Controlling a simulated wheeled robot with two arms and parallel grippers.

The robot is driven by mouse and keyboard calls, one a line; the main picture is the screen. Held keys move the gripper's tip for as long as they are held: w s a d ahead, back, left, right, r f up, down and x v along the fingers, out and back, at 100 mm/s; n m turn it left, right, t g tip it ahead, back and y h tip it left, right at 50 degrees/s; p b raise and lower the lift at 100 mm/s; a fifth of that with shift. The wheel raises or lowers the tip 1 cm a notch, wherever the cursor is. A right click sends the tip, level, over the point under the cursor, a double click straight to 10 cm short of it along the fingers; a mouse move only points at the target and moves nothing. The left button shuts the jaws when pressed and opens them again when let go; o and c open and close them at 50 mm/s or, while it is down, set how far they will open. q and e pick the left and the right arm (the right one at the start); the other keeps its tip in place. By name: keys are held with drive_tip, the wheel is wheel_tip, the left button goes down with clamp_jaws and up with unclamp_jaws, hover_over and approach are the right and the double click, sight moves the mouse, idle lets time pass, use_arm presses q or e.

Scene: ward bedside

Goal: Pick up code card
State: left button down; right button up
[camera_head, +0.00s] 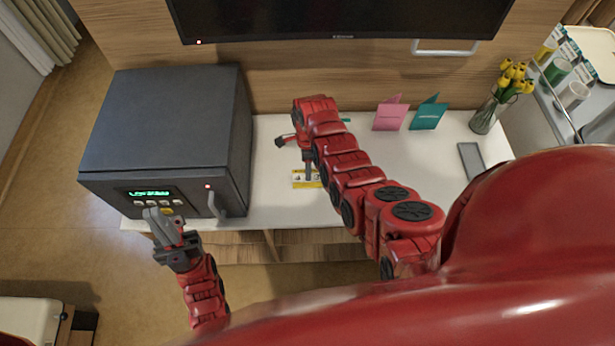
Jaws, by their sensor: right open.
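A small yellow and white card (300,181), which looks like the code card, lies on the white tabletop near its front edge, right of the safe. My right gripper (296,156) is over the table with its fingers apart. One finger points down at the card and covers part of it; I cannot tell whether it touches. My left gripper (158,214) is in front of the safe, just below its keypad. Whether its fingers are apart is unclear.
A dark safe (165,120) with a lit green display stands on the left of the white table (265,205). Pink (390,115) and teal (429,114) folded cards, a vase of yellow flowers (486,115) and a grey flat object (471,160) stand or lie to the right. A dark screen (340,18) hangs behind.

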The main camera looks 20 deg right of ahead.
clamp_jaws()
drive_tip(key=shift+r, duration=0.1)
idle(0.5)
